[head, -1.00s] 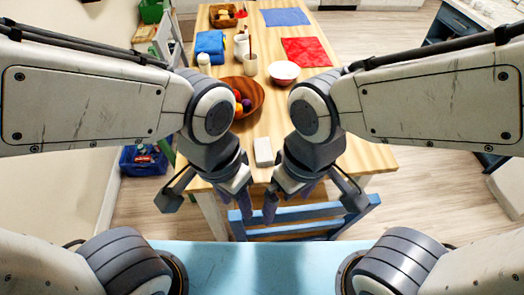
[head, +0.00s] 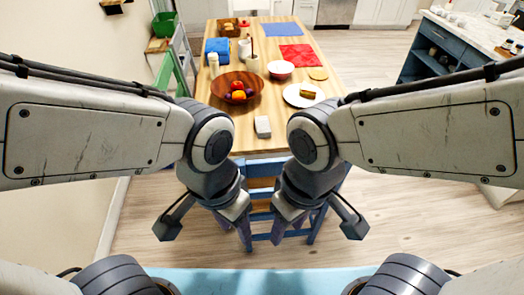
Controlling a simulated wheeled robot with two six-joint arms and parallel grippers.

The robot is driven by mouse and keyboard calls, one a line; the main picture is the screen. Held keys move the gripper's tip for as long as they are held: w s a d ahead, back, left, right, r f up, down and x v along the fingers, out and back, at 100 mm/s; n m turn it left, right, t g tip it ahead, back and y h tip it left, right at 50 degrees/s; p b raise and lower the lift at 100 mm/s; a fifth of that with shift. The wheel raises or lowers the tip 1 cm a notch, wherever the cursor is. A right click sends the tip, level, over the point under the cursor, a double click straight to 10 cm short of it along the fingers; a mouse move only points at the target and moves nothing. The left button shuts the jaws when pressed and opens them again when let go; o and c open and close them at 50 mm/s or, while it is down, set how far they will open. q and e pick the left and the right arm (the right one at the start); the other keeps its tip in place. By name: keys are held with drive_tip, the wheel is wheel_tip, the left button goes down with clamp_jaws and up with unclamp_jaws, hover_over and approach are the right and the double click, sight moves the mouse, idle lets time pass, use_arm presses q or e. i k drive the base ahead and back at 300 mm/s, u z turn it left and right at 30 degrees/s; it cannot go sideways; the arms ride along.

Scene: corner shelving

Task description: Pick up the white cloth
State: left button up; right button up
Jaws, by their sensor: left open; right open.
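A small whitish block-shaped item (head: 262,127), which looks like the folded white cloth, lies on the wooden table (head: 270,95) near its near edge, in the middle of the head view. My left gripper (head: 236,228) is open and empty, below and left of it in the picture. My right gripper (head: 288,227) is open and empty, below and right of it. Both hang on the near side of the table, in front of the blue chair (head: 262,190), apart from the cloth.
A wooden bowl of fruit (head: 255,106), a plate with food (head: 290,96), a white-and-red bowl (head: 280,75), a red cloth (head: 305,53) and a blue bag (head: 214,45) stand farther back. A blue counter (head: 435,50) is at right. Floor right of the table is clear.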

sight(263, 128)
drive_tip(key=z, duration=0.2)
drive_tip(key=k, duration=0.25)
drive_tip(key=u, duration=0.8)
drive_tip(key=i, duration=1.3)
drive_tip(key=z, duration=0.45)
